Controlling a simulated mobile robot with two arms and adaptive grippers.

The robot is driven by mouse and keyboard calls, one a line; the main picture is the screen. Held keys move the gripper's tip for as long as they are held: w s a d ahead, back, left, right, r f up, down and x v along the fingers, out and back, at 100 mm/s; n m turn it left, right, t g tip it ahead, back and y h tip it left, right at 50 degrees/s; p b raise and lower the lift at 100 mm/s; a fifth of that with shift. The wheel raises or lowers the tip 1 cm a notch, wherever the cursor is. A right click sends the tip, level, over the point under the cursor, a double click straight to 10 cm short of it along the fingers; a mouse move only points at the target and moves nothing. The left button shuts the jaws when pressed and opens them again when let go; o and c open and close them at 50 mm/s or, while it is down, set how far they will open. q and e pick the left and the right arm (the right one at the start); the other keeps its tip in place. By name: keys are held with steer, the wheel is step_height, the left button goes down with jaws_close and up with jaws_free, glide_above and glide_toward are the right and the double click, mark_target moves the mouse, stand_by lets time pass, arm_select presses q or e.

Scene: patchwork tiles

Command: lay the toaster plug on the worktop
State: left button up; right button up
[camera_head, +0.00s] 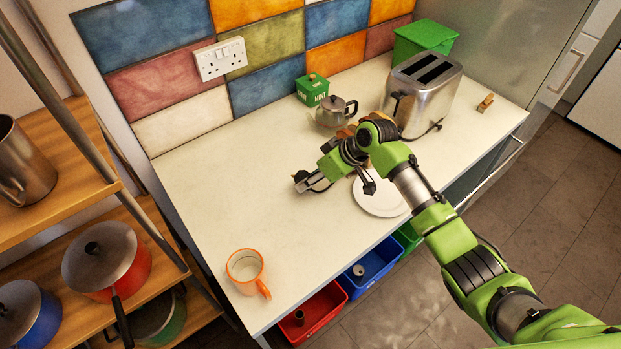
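The silver toaster (423,88) stands at the back right of the cream worktop (215,190), with two dark slots on top. A short dark piece, perhaps its cord, shows low on its right side. I cannot make out the toaster plug; my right gripper may hide it. The wall socket (220,59) on the tiles has nothing in it. My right gripper (318,184), on the green arm from the lower right, is over the middle of the worktop, left of the toaster. Its fingers are small and dark, and I cannot tell whether they hold anything. My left gripper is out of view.
A glass teapot (333,113), a small green tin (312,90) and a green box (424,39) stand at the back. A white plate (383,200) lies under my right arm. An orange-rimmed mug (246,268) stands front left. The worktop's left middle is clear.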

steer(key=o, duration=1.3)
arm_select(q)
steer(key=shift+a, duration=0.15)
arm_select(e)
steer(key=shift+r, duration=0.1)
steer(key=v, duration=1.2)
